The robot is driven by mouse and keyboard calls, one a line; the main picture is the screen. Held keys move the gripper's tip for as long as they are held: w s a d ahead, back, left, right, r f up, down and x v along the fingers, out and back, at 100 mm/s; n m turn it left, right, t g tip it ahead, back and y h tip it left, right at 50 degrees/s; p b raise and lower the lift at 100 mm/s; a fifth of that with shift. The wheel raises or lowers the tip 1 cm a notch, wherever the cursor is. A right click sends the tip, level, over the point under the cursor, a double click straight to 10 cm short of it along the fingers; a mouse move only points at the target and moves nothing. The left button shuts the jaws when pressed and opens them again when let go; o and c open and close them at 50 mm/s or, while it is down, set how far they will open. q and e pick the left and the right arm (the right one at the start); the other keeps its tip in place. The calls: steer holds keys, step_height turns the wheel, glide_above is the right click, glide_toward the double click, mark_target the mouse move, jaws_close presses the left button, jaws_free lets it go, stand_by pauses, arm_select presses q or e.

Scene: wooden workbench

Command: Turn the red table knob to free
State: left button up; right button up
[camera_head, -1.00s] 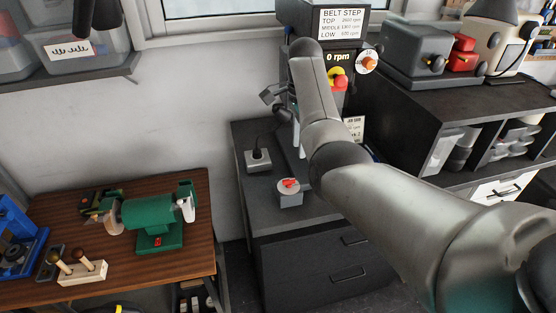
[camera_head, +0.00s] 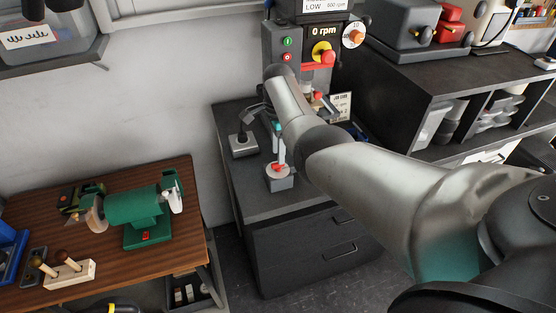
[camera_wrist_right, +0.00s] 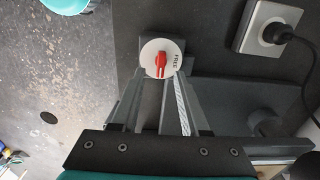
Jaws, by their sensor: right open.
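The red table knob (camera_head: 279,168) sits on a white round dial on a small grey box at the front of the dark cabinet top. In the right wrist view the knob (camera_wrist_right: 160,63) lies lengthwise up and down, with the word FREE to its right on the dial. My right gripper (camera_wrist_right: 160,80) is open, its two grey fingers reaching toward the knob from below in that view; I cannot tell whether they touch it. In the head view my right arm partly hides this gripper (camera_head: 279,157), which is just above the dial. My left gripper is out of view.
The drill press (camera_head: 283,45), with a 0 rpm display, stands behind my right arm. A grey socket box (camera_head: 243,145) with a plug is left of the knob. A green bench grinder (camera_head: 133,210) stands on the wooden bench (camera_head: 110,280). Black shelving (camera_head: 450,75) is at right.

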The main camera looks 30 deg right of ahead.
mark_target(278, 166)
steer(key=shift+f+b, duration=0.55)
steer(key=shift+f, duration=1.2)
steer(key=shift+w, duration=0.1)
jaws_close()
